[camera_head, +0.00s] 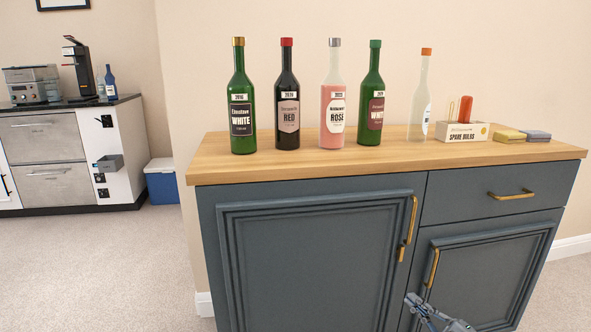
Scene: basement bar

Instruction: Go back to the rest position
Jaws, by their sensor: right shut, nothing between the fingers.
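My right gripper (412,300) shows at the bottom edge, right of the middle, in front of the blue cabinet (310,260). It is shut, with nothing between its fingers, and sits well below the cabinet's wooden top. Only its front part and a bit of arm are in the picture. My left gripper is not in view.
Several bottles stand upright on the wooden top (330,170), among them a green one (243,105) and a pink one (332,100). A spare bulbs box (462,131) and sponges (507,134) are at right. Carpet (100,270) is clear at left.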

